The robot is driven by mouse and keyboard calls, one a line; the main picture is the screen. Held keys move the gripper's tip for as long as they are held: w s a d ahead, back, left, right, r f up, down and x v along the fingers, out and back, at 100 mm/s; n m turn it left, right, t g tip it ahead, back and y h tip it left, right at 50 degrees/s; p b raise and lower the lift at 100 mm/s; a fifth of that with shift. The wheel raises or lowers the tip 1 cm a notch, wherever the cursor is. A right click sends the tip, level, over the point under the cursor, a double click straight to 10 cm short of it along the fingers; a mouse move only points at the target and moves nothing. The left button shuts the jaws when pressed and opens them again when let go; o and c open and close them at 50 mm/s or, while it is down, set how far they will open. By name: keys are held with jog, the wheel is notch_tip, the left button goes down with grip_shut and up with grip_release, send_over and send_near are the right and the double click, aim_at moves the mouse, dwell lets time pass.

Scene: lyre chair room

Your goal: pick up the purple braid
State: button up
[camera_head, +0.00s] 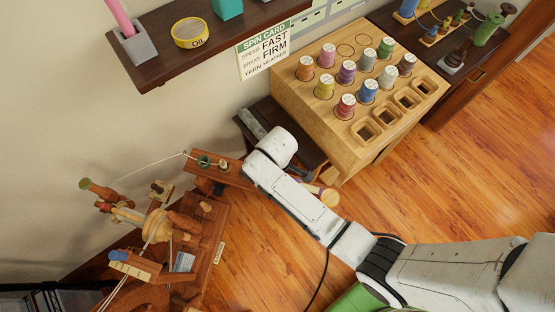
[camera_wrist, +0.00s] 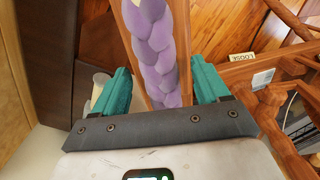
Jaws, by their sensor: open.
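The purple braid (camera_wrist: 157,52) is a thick, plaited lilac strand in the wrist view. It runs from the top edge down between the two teal fingers of my gripper (camera_wrist: 160,82), along a wooden strip. My gripper is open, with one finger on each side of the braid and a visible gap to each. The braid's lower end is hidden behind the gripper's dark palm plate. In the head view I cannot make out the braid; my white arm covers the area around its end, and the fingers are hidden there too.
A wooden spinning device (camera_head: 160,235) stands at the lower left. A wooden cabinet (camera_head: 300,110) with several coloured spools is right of my arm's end. A dark wall shelf (camera_head: 165,60) hangs above. Open wooden floor (camera_head: 480,150) lies to the right.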

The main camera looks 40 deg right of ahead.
jog(key=shift+f, duration=0.1)
jog(key=c, duration=1.2)
jog(key=shift+o, duration=0.2)
